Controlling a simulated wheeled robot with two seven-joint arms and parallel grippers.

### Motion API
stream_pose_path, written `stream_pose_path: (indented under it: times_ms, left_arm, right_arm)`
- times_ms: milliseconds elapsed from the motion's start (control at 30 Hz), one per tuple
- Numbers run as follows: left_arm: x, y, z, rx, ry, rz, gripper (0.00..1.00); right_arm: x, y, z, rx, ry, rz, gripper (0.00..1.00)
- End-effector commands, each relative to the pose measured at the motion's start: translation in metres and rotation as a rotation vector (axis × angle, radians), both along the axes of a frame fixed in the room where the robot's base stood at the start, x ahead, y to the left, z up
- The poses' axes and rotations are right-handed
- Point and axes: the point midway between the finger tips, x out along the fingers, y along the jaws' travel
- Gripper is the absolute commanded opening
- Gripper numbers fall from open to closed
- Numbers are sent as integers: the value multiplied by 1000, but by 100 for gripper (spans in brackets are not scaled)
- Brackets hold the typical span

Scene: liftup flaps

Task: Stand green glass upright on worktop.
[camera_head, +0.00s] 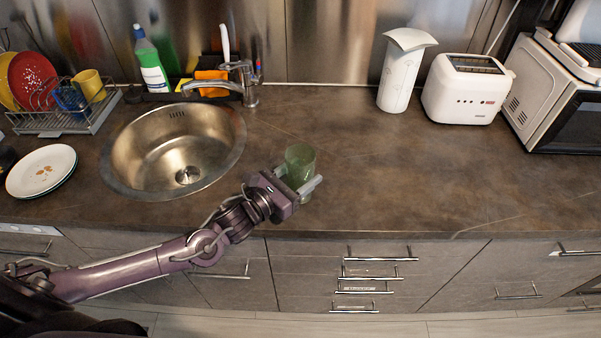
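The green glass (300,157) is upright over the front part of the brown worktop (400,170), right of the sink. My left gripper (298,180) reaches it from the lower left, with a finger on either side of the glass. The fingers appear to touch it and be closed on it. They and the gripper body hide part of its lower half. I cannot tell whether its base touches the worktop or is slightly above it. My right gripper is not in view.
A round sink (178,150) with a faucet (245,82) lies to the left, with plates (41,170) and a dish rack (75,118) beyond. The worktop's middle right is clear.

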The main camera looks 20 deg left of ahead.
Motion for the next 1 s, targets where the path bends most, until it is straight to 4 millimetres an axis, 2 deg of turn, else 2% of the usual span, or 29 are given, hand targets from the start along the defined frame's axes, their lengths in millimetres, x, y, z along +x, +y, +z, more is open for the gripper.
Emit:
stream_pose_path:
  times_ms: [533,567,700,767,1000]
  left_arm:
    - [0,0,-5,-1,-3,0,26]
    - [0,0,-5,-1,-3,0,57]
    - [0,0,-5,-1,-2,0,76]
    - [0,0,-5,-1,-2,0,81]
    - [-1,0,-7,1,2,0,81]
  right_arm:
    - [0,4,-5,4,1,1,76]
    - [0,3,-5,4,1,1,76]
    - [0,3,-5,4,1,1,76]
    - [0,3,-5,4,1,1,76]
    - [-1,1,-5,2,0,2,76]
